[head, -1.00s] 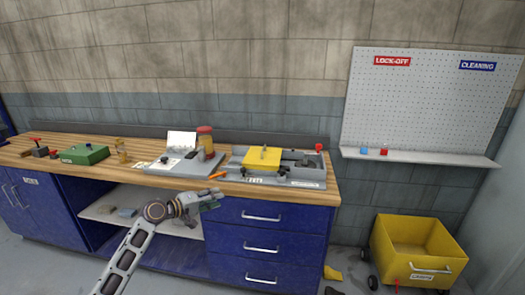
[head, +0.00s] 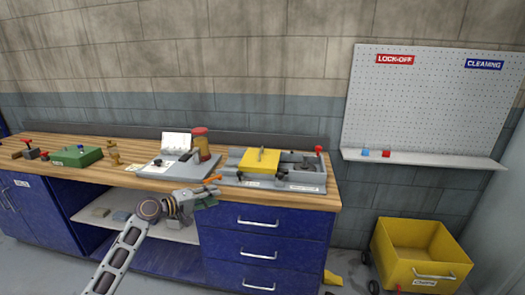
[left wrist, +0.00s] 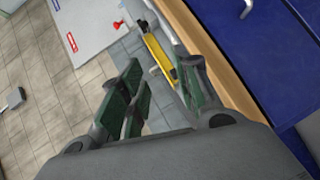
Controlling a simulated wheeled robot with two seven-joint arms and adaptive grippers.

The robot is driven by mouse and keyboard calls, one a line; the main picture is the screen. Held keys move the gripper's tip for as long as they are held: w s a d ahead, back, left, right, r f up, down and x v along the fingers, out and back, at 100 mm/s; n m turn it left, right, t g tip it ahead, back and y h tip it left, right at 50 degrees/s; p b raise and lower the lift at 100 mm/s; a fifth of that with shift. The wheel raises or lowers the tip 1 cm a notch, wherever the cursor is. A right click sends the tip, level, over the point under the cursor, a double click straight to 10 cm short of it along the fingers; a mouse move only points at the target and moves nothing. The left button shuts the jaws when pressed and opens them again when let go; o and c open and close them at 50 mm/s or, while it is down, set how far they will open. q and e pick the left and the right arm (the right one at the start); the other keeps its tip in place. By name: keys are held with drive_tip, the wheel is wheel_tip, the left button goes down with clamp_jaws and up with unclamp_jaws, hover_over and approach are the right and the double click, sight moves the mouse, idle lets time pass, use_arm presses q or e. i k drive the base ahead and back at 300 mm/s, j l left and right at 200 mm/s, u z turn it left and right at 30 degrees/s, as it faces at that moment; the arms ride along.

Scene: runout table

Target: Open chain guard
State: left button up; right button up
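The yellow chain guard (head: 259,160) lies flat over the left part of a grey machine bed (head: 300,187) on the bench, with a small upright handle on top. It looks closed. In the left wrist view the yellow guard (left wrist: 157,52) shows beyond the fingers, partly hidden by one. My left gripper (head: 211,198) is in front of the bench edge, left of and below the guard, not touching it. In the left wrist view its green-padded fingers (left wrist: 165,88) stand apart with nothing between them. My right gripper is not in view.
A grey plate (head: 168,170), a red-topped container (head: 201,146) and an orange item (head: 212,180) lie left of the machine. A green box (head: 77,156) is farther left. A red knob (head: 319,149) stands at the machine's right end. A yellow cart (head: 420,252) stands right on the floor.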

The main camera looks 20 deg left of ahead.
sight(261, 160)
drive_tip(key=i+j, duration=0.1)
drive_tip(key=i, duration=1.05)
